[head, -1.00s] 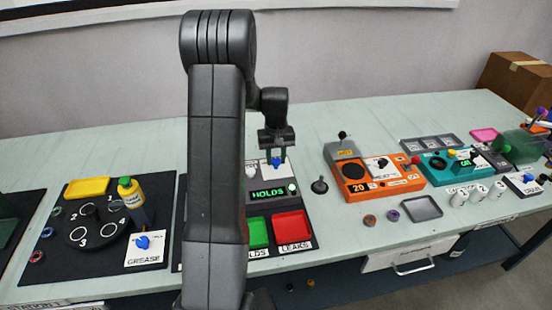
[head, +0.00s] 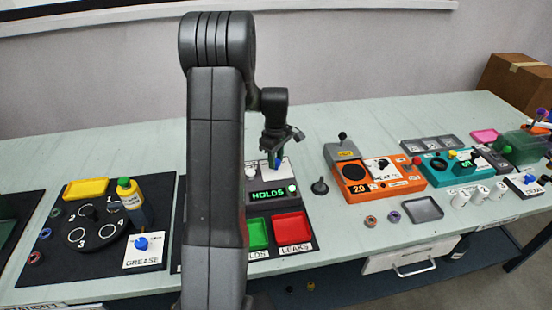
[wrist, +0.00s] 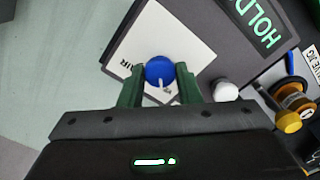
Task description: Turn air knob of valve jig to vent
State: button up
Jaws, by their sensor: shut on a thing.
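The valve jig (head: 285,199) stands in the middle of the table, with a display reading HOLDS. Its blue air knob (wrist: 160,71) sits on a white plate marked AIR (wrist: 185,38) in the wrist view. My gripper (wrist: 160,84) has its green fingers on either side of the knob and is shut on it. A pale pointer mark shows on the knob's near side, toward my gripper. In the head view my gripper (head: 274,160) hangs over the jig's back part and mostly hides the knob. The plate's other lettering is partly hidden by the fingers.
A white knob (wrist: 225,91) is close to the right finger. Green (head: 257,234) and red (head: 291,227) trays lie at the jig's front. An orange device (head: 384,188) stands to the right, past a small dark peg (head: 320,187). The table behind the jig is clear.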

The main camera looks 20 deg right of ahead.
dwell(0.4)
jog(key=o, duration=1)
jog(key=shift+c, duration=0.2)
notch_tip(320, 180, up, 14)
notch_tip(320, 180, down, 14)
dwell(0.6)
